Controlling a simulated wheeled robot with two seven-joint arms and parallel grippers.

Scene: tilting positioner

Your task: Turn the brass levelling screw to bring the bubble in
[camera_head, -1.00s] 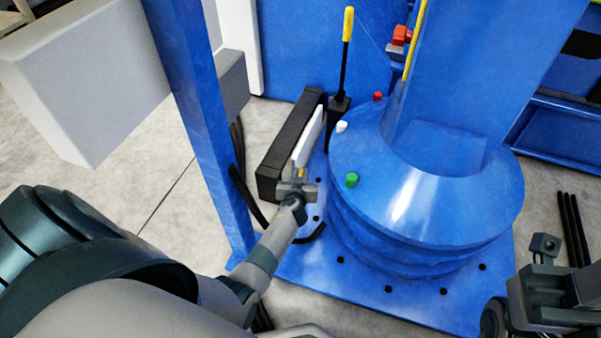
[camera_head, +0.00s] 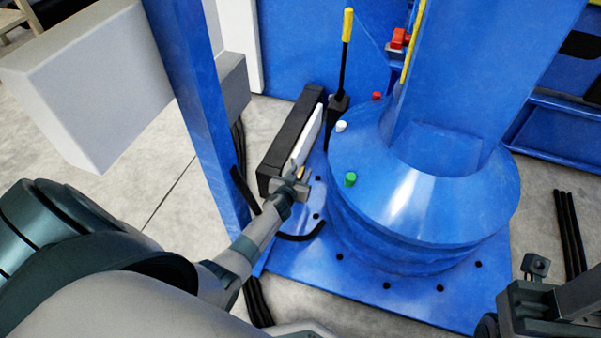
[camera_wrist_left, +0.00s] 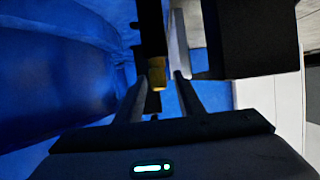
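The brass screw (camera_wrist_left: 157,75) hangs at the end of a dark shaft in the left wrist view; only a small brass bit (camera_head: 301,173) shows in the head view. My left gripper (camera_wrist_left: 160,82) is open, with one finger on each side of the screw's end; gaps show beside it. In the head view my left gripper (camera_head: 298,178) is at the near end of a long black block (camera_head: 290,140) with a white strip (camera_head: 309,137). I cannot make out a bubble. My right gripper (camera_head: 540,300) is partly cut off at the lower right, its fingers unclear.
The blue round pedestal (camera_head: 440,215) with green (camera_head: 350,179), white and red buttons stands right of the gripper. A yellow-handled lever (camera_head: 346,40) rises behind the block. A blue post (camera_head: 195,110) stands on the left. Black cables (camera_head: 300,236) lie on the base plate.

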